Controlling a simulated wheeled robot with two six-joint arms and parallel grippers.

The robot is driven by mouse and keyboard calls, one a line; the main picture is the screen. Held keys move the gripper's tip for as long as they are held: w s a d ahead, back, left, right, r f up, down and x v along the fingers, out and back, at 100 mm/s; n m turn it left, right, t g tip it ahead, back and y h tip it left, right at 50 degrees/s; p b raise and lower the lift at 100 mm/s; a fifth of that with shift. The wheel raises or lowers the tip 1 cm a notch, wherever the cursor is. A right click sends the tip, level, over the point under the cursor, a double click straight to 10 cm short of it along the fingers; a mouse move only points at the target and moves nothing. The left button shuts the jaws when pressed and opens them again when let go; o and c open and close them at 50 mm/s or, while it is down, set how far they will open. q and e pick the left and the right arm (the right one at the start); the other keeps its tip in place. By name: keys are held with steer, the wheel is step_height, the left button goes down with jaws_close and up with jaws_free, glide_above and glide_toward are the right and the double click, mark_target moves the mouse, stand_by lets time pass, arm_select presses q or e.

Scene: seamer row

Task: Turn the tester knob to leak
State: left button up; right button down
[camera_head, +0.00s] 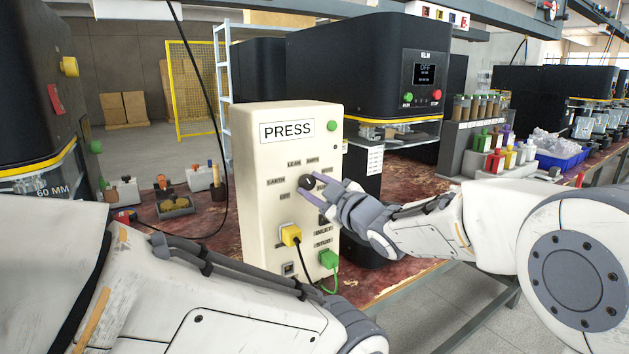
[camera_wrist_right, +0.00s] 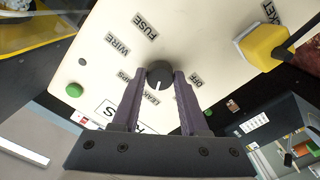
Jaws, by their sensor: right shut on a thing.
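The tester is an upright cream box (camera_head: 255,150) with a PRESS label, standing on the bench. Its round black knob (camera_head: 306,181) sits mid-panel, ringed by small word labels. My right gripper (camera_head: 310,188) reaches in from the right and is shut on the knob. In the right wrist view its two fingers lie on either side of the dark knob (camera_wrist_right: 159,72). The knob's white mark points toward the LEAK label (camera_wrist_right: 153,98). The OFF label (camera_wrist_right: 210,82) lies to the right; a finger covers part of the dial. My left arm crosses the bottom, its gripper out of view.
A yellow plug (camera_head: 291,235) and a green plug (camera_head: 328,260) with a cable stick out below the knob. A black machine (camera_head: 345,60) stands behind. A blue bin (camera_head: 560,158) is at the right.

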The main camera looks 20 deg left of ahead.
steer(key=shift+f+m, duration=0.2)
steer(key=shift+m, duration=0.3)
steer(key=shift+c, duration=2.1)
jaws_free()
steer(key=shift+r, duration=0.1)
steer(key=shift+d, duration=0.1)
steer(key=v, duration=1)
steer(key=shift+s, duration=0.25)
steer(key=shift+d, duration=0.1)
